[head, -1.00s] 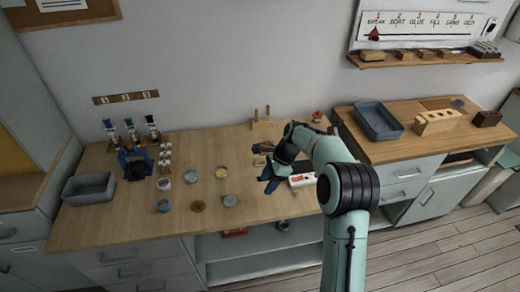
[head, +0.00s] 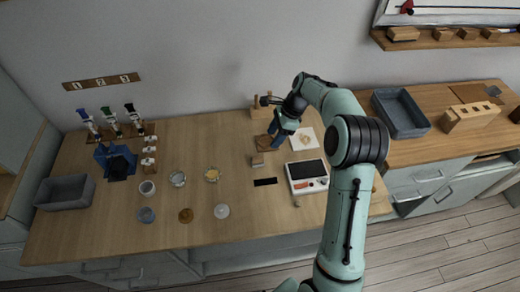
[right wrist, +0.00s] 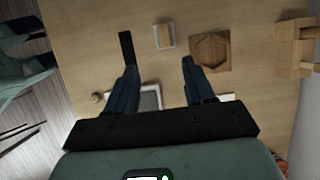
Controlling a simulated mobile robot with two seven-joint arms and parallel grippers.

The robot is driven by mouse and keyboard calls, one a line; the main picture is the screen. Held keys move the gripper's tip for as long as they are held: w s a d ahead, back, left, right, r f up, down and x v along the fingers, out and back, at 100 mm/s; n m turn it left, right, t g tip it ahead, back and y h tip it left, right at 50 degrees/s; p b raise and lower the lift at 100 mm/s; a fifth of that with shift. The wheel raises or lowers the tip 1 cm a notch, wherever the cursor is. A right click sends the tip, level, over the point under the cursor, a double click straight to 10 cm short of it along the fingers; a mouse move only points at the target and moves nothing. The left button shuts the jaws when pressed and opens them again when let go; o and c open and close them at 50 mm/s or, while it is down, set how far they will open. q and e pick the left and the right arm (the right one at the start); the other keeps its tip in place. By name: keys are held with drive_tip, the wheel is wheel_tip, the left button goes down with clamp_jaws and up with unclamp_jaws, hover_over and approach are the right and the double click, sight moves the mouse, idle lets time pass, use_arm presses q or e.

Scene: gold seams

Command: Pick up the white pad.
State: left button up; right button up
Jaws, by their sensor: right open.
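My right gripper (head: 276,136) is low over the counter, open and empty. In the right wrist view its fingers (right wrist: 159,66) are spread apart, pointing at a small tan-topped block with a pale edge (right wrist: 164,36). That block (head: 258,160) lies on the counter just in front of the gripper in the head view. A flat white square (head: 311,133) with a tan mark lies right of the gripper. I cannot tell which of the two is the white pad. Dark finger-like parts of my left gripper (right wrist: 16,36) seem to show, unclear, at the wrist view's left edge.
A white device with a dark screen (head: 307,170) sits right of a black strip (head: 265,182). A hexagonal wooden piece (right wrist: 210,51) and wooden stand (right wrist: 295,47) are close by. Small jars (head: 178,179) and a grey bin (head: 65,192) stand left.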

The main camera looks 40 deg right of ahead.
hover_over(258, 159)
drive_tip(key=s+d, duration=0.2)
wheel_tip(258, 159, down, 7)
drive_tip(key=shift+w+d+r+b, duration=0.1)
drive_tip(key=shift+d+b, duration=0.05)
drive_tip(key=shift+b, duration=0.2)
drive_tip(key=x, duration=0.5)
drive_tip(key=shift+w+f, duration=0.35)
drive_tip(key=shift+w, duration=0.1)
clamp_jaws()
